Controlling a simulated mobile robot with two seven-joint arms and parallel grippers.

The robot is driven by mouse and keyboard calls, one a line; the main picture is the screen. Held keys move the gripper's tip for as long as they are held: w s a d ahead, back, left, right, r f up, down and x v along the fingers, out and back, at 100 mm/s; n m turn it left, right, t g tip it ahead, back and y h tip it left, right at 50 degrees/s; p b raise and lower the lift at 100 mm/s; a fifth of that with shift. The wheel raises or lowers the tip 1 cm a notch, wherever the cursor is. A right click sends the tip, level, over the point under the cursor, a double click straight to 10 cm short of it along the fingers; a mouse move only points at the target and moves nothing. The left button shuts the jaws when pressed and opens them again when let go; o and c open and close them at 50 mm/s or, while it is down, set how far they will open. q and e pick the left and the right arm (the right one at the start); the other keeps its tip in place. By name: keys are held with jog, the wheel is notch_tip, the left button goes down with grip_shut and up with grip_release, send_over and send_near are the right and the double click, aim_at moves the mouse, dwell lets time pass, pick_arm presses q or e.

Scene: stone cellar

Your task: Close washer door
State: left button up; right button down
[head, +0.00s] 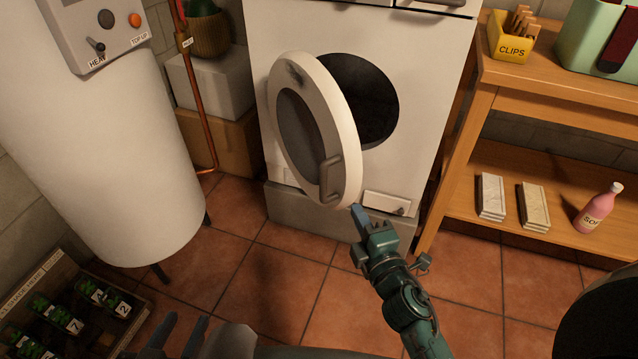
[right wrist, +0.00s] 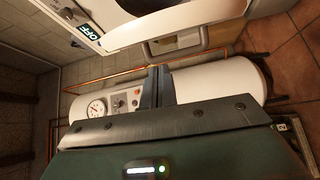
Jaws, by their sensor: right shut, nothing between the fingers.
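The white washer (head: 420,60) stands at the centre back in the head view. Its round door (head: 345,130) is open, swung out to the left of the dark drum opening (head: 375,105). A grey handle (head: 331,176) sits low on the door's face. My right gripper (head: 358,212) is shut and empty, close to the door's lower right rim; I cannot tell whether it touches. In the right wrist view its fingers (right wrist: 157,87) are together, with the white door rim (right wrist: 190,25) above them. My left gripper (head: 180,337) is low at the bottom edge, its fingers apart.
A white boiler tank (head: 100,160) stands on the left, with a copper pipe (head: 200,110) and boxes (head: 226,140) behind. A wooden shelf unit (head: 480,150) is right of the washer. A bottle crate (head: 25,283) lies lower left. Tiled floor before the washer is clear.

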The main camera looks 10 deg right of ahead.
aim_at(341, 181)
jog(key=shift+n, duration=0.3)
jog(key=w, duration=1)
jog(key=shift+w+a, duration=0.25)
jog(key=shift+a, duration=0.15)
jog(key=shift+d, duration=0.15)
